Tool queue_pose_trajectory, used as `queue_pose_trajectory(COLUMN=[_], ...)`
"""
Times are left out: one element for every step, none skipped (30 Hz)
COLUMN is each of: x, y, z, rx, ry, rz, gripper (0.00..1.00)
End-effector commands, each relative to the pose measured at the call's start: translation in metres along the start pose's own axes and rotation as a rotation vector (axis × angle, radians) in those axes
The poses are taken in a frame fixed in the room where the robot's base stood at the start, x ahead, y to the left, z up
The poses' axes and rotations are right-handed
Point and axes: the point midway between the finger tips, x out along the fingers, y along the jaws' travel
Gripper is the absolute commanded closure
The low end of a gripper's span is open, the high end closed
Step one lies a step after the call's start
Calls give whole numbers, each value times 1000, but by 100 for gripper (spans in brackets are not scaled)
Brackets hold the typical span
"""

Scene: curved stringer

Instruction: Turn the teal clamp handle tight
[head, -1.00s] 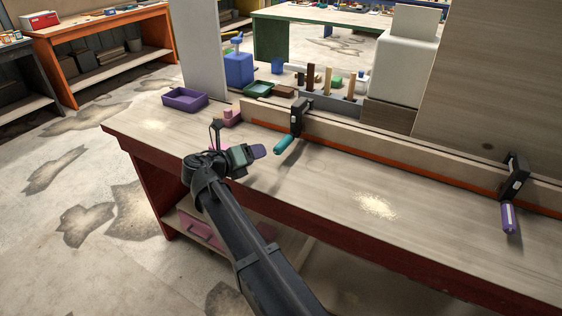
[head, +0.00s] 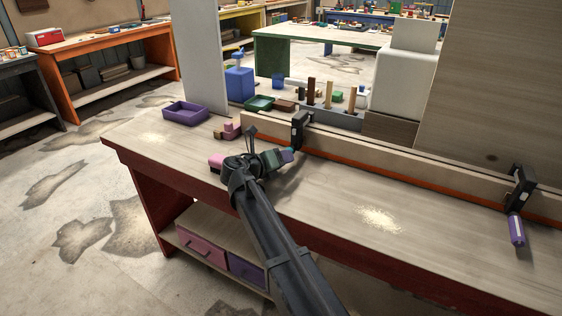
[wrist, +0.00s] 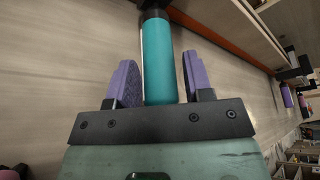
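The teal clamp handle (wrist: 158,60) stands between the two purple fingers of my gripper (wrist: 159,82) in the wrist view. A gap shows on each side of the handle, wider on the right, so the gripper is open around it. In the head view my gripper (head: 286,156) is at the front of the left black clamp (head: 299,130), and only a bit of teal shows there. The clamp sits on the long wooden stringer (head: 400,170) with an orange-red strip along its base. My gripper hides most of the handle in the head view.
A second black clamp (head: 520,188) with a purple handle (head: 516,230) is at the right. Upright pegs stand behind the stringer. The bench front is mostly clear, with sawdust (head: 380,219).

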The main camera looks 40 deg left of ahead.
Motion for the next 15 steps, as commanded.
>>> queue_pose_trajectory(x=[0, 0, 0, 0, 0, 0, 0, 0, 0, 0, 0, 0, 0, 0, 0], y=[0, 0, 0, 0, 0, 0, 0, 0, 0, 0, 0, 0, 0, 0, 0], z=[0, 0, 0, 0, 0, 0, 0, 0, 0, 0, 0, 0, 0, 0, 0], rx=[0, 0, 0, 0, 0, 0, 0, 0, 1, 1, 2, 5, 8, 12, 19], ry=[0, 0, 0, 0, 0, 0, 0, 0, 0, 0, 0, 0, 0, 0, 0], rz=[0, 0, 0, 0, 0, 0, 0, 0, 0, 0, 1, 2, 3, 4, 7], gripper=[61, 66, 72, 76, 81, 87, 92, 93, 93, 93, 93, 93, 93, 93, 93])
